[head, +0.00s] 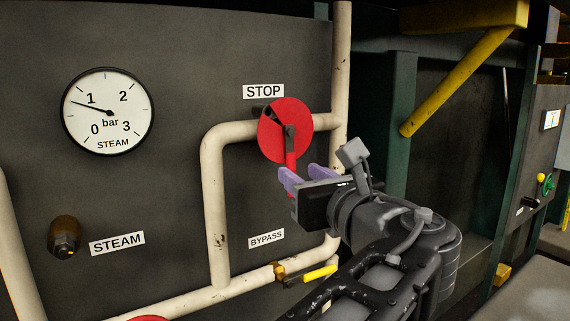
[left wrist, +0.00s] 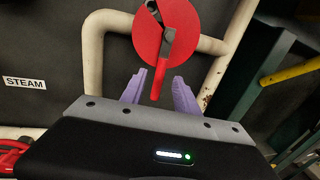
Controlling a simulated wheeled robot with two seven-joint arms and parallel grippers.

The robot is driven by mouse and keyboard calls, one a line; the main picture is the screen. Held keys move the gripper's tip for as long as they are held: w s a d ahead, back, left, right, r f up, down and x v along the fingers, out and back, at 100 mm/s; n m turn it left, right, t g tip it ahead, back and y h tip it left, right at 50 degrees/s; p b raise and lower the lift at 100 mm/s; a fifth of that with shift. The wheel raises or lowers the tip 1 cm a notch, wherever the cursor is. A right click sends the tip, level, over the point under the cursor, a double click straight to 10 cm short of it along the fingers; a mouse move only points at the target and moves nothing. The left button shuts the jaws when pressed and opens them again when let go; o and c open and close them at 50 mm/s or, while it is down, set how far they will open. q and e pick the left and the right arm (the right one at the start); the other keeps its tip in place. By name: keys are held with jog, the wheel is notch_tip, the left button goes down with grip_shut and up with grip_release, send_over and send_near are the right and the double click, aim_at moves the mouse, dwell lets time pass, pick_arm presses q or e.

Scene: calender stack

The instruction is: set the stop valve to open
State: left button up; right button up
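The stop valve has a red disc (head: 272,138) under the STOP label (head: 263,91), on a cream pipe. Its red lever (head: 291,150) points down from the dark hub. In the left wrist view the disc (left wrist: 180,15) is at the top and the lever (left wrist: 159,80) hangs down between the fingers. My left gripper (head: 300,176) is open, its purple fingers on either side of the lever's lower end. In the left wrist view a gap shows between each finger and the lever. My right gripper is not in view.
A bypass valve with a yellow handle (head: 319,273) sits on the lower pipe. A steam gauge (head: 108,111) is at the left. A cream vertical pipe (head: 341,70) runs close to the disc's right side. A yellow brace (head: 455,82) stands further right.

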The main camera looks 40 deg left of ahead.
pick_arm(q)
jog(key=p+x, duration=0.1)
jog(key=x, duration=0.6)
jog(key=shift+w+a, duration=0.2)
jog(key=shift+a, duration=0.15)
jog(key=shift+c, duration=0.4)
grip_shut()
dwell(0.9)
